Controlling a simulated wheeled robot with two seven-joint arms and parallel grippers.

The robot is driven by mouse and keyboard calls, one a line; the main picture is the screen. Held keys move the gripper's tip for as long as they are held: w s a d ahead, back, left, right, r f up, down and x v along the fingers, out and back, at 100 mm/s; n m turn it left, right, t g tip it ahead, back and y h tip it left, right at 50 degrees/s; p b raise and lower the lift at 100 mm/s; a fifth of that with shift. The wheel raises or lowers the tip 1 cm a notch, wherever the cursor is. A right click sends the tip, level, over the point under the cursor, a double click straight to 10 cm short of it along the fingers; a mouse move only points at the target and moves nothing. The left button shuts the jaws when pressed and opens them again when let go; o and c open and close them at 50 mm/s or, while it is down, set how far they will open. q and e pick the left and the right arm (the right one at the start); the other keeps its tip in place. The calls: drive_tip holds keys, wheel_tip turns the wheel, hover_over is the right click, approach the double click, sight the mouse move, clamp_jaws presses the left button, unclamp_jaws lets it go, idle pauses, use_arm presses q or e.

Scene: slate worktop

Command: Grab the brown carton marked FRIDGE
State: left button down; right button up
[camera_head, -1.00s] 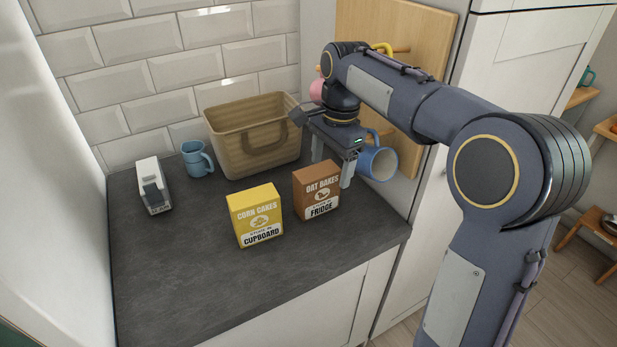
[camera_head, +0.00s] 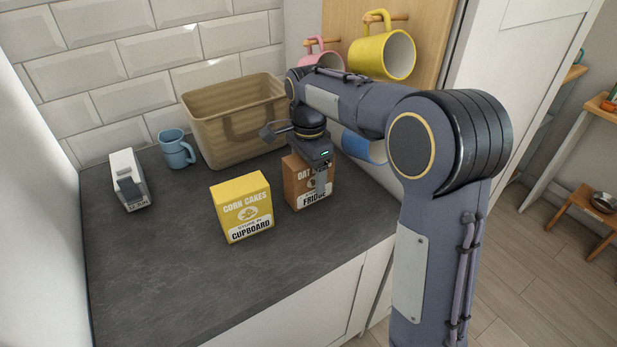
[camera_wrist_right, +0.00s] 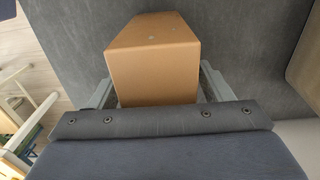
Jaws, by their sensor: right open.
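The brown carton (camera_head: 295,190) reads "OAT BAKES" and "FRIDGE". It stands upright on the worktop, right of the yellow carton (camera_head: 243,208), which reads "CORN CAKES" and "CUPBOARD". My right gripper (camera_head: 311,180) is at the brown carton from above and hides part of its front. In the right wrist view, the brown carton (camera_wrist_right: 155,62) lies between the two open fingers of the right gripper (camera_wrist_right: 158,88). A gap shows beside the right finger; contact on the left is unclear. My left gripper is not in view.
A woven basket (camera_head: 200,125) stands behind the cartons. A blue mug (camera_head: 176,150) and a white-and-grey device (camera_head: 128,180) are at the left. Another blue mug (camera_head: 357,147) is partly behind my arm. The front-left worktop (camera_head: 150,270) is clear.

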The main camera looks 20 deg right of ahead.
drive_tip(key=c, duration=1.3)
drive_tip(key=shift+r, duration=0.15)
